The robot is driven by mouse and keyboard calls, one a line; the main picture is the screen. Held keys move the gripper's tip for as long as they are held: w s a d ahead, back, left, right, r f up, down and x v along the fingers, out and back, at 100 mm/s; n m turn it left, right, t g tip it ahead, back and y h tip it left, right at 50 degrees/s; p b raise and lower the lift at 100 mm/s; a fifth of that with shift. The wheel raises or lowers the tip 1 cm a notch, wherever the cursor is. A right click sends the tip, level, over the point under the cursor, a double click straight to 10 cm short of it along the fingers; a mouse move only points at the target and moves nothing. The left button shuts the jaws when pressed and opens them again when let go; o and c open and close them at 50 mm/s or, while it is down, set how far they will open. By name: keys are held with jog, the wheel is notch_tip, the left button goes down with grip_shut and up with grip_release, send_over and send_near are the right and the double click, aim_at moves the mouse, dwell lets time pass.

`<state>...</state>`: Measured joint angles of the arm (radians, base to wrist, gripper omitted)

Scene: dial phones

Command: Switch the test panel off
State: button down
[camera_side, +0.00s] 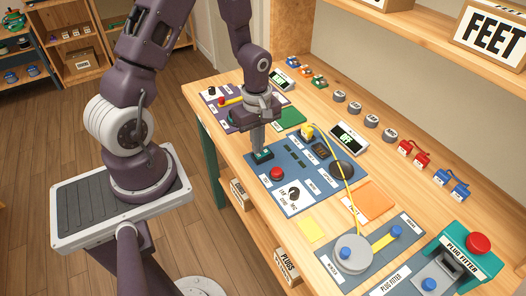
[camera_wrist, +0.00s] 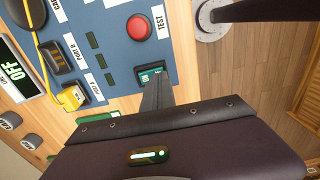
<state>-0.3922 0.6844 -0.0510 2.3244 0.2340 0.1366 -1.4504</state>
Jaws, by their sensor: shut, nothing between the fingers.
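The blue test panel (camera_side: 318,178) lies flat on the wooden bench. It carries a red button (camera_side: 277,174) marked TEST, which also shows in the wrist view (camera_wrist: 140,27). A small green and black switch (camera_side: 265,156) sits at the panel's left end; it also shows in the wrist view (camera_wrist: 151,71). My gripper (camera_side: 259,151) points down with shut, empty fingers at this switch, touching or just above it; I cannot tell which. The fingertips (camera_wrist: 155,82) hide part of the switch.
A yellow plug (camera_side: 308,132) with a yellow cable (camera_side: 345,185) stands at the panel's back edge. A rotary knob (camera_side: 294,193) is near the front. A purple panel (camera_side: 235,105) lies left, the plug fitter (camera_side: 465,250) right. Shelves overhang the back.

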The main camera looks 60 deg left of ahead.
notch_tip(320, 180, up, 6)
jog(key=shift+f, duration=0.15)
dwell(0.3)
notch_tip(320, 180, up, 9)
jog(key=m+t, duration=0.2)
jog(key=m, duration=0.3)
send_over(260, 167)
jog(key=s+d+r+m+t+y, duration=0.1)
jog(key=s+d+r+m, duration=0.1)
jog(key=s+r+m, duration=0.15)
jog(key=s+d+r+m+t, duration=0.1)
jog(key=s+d+r+m, duration=0.15)
jog(key=r, duration=0.25)
jog(key=s+d+r+m+t+h, duration=0.1)
jog(key=s+d+r+m, duration=0.2)
jog(key=s+m, duration=0.3)
jog(key=shift+s+r+m+t, duration=0.3)
jog(key=shift+r+m, duration=0.05)
jog(key=shift+m, duration=0.15)
